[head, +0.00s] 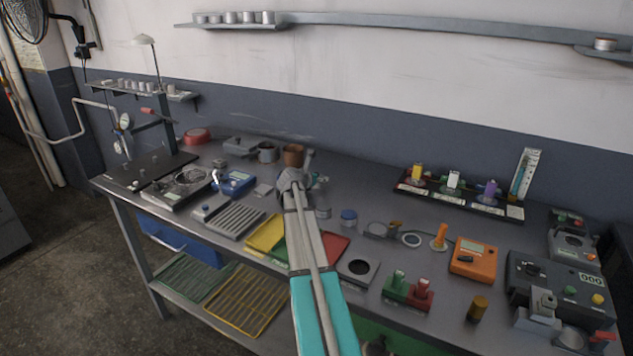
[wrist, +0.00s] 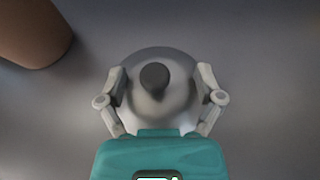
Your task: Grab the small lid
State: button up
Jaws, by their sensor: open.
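In the wrist view a small round grey lid (wrist: 160,112) with a dark knob on top lies on the grey surface. My gripper (wrist: 161,88) is open, with one finger to the left and one to the right of the lid. I cannot tell whether the fingers touch its rim. The lower part of the lid is hidden behind the teal body of my gripper. In the head view my gripper (head: 296,180) is over the middle of the workbench, and my arm hides the lid there.
A brown pot (head: 292,155) stands close behind my gripper; it also shows at the upper left of the wrist view (wrist: 30,35). A grey pot (head: 267,153) stands beside it.

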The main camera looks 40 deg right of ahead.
jog(key=shift+c, duration=0.3)
grip_shut()
jog(key=shift+s, duration=0.1)
jog(key=shift+r, duration=0.15)
dwell(0.4)
notch_tip(320, 180, up, 2)
jog(key=shift+p, duration=1.2)
jog(key=a+r+p, duration=1)
jog(key=a, duration=0.4)
jog(key=shift+s+r+p, duration=0.3)
jog(key=shift+s+r, duration=0.05)
